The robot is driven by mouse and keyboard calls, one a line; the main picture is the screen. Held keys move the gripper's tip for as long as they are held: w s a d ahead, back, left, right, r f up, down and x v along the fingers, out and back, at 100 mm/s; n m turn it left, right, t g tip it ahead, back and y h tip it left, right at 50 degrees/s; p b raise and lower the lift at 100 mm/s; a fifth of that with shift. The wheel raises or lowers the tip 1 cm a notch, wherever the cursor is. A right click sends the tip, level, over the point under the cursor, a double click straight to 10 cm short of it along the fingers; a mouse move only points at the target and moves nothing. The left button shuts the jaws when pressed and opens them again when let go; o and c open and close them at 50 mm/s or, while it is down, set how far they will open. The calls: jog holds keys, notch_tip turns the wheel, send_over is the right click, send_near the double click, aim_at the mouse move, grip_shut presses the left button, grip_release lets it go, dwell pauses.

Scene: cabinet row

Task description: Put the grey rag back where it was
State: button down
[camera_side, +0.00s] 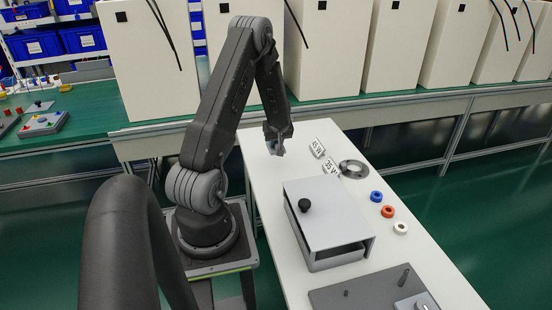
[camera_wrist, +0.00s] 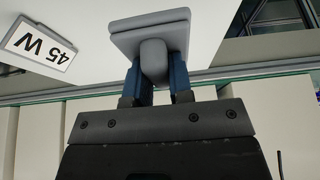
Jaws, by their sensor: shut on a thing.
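My gripper (camera_side: 276,142) is over the far left end of the white table (camera_side: 258,165). In the wrist view its two blue fingers (camera_wrist: 157,84) are shut on the stubby grip of a grey piece. This piece is the grey rag (camera_wrist: 150,28), which looks like a flat square pad with a rounded grip. In the side view the rag is small and mostly hidden by the fingers. I cannot tell whether its flat side touches the table.
A 45 W sign (camera_wrist: 40,44) stands near the rag, with a 35 W sign (camera_side: 331,166) beyond it. A dark ring (camera_side: 353,169), blue, orange and white rings and a grey box with a black knob (camera_side: 325,208) are farther along. White cabinets (camera_side: 323,45) line the back.

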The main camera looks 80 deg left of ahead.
aim_at(276, 163)
jog(key=shift+f, duration=3.05)
jog(key=shift+f, duration=0.1)
jog(key=c, duration=1)
grip_release()
